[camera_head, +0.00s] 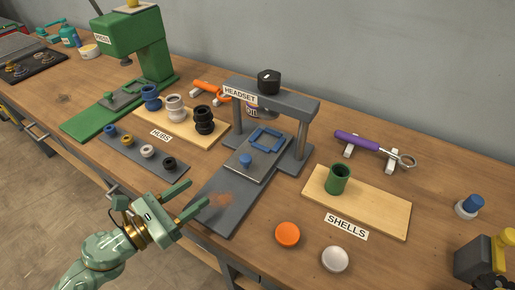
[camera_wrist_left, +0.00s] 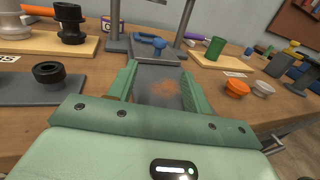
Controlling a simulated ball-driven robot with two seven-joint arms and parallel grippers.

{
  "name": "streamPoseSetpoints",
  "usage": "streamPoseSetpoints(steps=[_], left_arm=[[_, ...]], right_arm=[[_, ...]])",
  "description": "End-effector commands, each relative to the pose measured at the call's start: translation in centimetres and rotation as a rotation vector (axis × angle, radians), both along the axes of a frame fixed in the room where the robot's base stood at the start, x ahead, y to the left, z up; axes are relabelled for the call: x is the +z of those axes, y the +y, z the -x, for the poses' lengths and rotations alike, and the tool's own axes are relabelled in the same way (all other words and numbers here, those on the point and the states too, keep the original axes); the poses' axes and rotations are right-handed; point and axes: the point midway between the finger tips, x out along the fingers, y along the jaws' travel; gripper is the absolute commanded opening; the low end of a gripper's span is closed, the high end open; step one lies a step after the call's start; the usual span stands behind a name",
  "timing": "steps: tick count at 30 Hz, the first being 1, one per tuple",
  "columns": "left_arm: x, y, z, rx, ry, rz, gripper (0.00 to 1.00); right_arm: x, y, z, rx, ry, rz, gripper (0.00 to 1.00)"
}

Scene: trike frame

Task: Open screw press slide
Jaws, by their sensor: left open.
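The grey screw press labelled HEADSET (camera_head: 270,97) stands mid-bench, with a black knob (camera_head: 268,80) on top of its crossbar. Its slide, a grey plate (camera_head: 243,171), sits on the press base with its rear part at the posts. The slide carries a blue square frame (camera_head: 266,138) and a blue knob (camera_head: 246,160) near its front end; the knob also shows in the left wrist view (camera_wrist_left: 159,43). My left gripper (camera_head: 198,194) is open and empty, over the front of the base, short of the blue knob. My right gripper is not in view.
Left of the press are a dark tray with small coloured rings (camera_head: 138,158) and a HUBS board (camera_head: 183,133). Right are a SHELLS board (camera_head: 385,210) with a green cup (camera_head: 338,180), an orange disc (camera_head: 287,234) and a white disc (camera_head: 335,259). A green press (camera_head: 130,40) stands at the back left.

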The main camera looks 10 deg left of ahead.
Motion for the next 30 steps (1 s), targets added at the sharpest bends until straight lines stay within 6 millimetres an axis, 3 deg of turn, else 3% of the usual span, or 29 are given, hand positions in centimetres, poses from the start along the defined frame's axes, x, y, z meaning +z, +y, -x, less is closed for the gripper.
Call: streamPoseSetpoints(steps=[5,12,21,30], left_arm=[[0.2,-1.0,-1.3,-0.001,-0.003,0.001,0.5],[0.5,-4.5,-6.0,0.0,-0.005,0.003,0.5],[0.2,-8.6,-11.2,0.0,-0.002,0.001,0.5],[0.0,-9.9,-12.9,0.0,0.001,-0.001,0.5]], right_arm=[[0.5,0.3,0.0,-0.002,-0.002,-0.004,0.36],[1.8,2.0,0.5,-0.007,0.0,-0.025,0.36],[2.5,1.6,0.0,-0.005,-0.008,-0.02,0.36],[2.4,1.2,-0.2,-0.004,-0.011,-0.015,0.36]])
